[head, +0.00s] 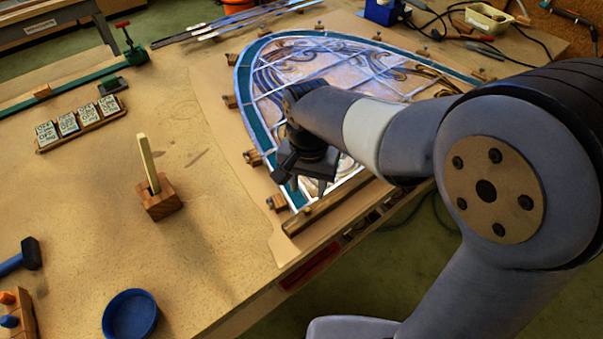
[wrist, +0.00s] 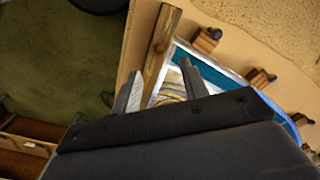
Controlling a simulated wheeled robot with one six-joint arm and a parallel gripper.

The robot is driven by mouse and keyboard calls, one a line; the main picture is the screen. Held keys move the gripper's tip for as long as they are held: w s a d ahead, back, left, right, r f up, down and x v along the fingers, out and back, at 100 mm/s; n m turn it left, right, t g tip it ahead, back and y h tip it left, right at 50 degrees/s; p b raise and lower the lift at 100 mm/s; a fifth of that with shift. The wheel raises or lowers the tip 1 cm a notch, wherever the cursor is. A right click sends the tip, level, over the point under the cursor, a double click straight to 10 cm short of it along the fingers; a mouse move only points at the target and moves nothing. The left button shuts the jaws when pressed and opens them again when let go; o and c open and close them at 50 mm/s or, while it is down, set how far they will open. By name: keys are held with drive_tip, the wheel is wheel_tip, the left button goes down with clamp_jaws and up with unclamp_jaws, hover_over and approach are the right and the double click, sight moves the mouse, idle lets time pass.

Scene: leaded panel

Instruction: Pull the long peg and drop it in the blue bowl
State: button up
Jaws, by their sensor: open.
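The long peg (head: 148,163) is a pale, slim stick. It stands nearly upright, leaning a little, in a small brown wooden block (head: 160,201) on the table. The blue bowl (head: 130,315) sits near the table's front edge, below and left of the block; its inside looks empty. My gripper (head: 308,188) is over the near end of the leaded panel, to the right of the peg and well apart from it. In the wrist view my gripper (wrist: 162,85) shows two spread fingers with nothing between them. Peg and bowl are outside the wrist view.
The arched leaded panel (head: 243,92) lies at right, ringed by wooden blocks. A rack of labelled tiles (head: 80,124) is at left. A blue-handled hammer (head: 22,258) lies at the left edge. The table between peg and panel is clear.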

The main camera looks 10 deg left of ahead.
sight(307, 210)
wheel_tip(307, 210, down, 8)
drive_tip(key=shift+f+p, duration=0.2)
drive_tip(key=shift+p, duration=0.15)
drive_tip(key=shift+c, duration=0.3)
clamp_jaws()
drive_tip(key=c, duration=0.6)
unclamp_jaws()
clamp_jaws()
drive_tip(key=shift+r, duration=0.25)
drive_tip(key=shift+r+p, duration=1.25)
drive_tip(key=shift+r, duration=0.25)
drive_tip(key=shift+r, duration=0.1)
drive_tip(key=shift+r+p, duration=1.9)
drive_tip(key=shift+r, duration=0.55)
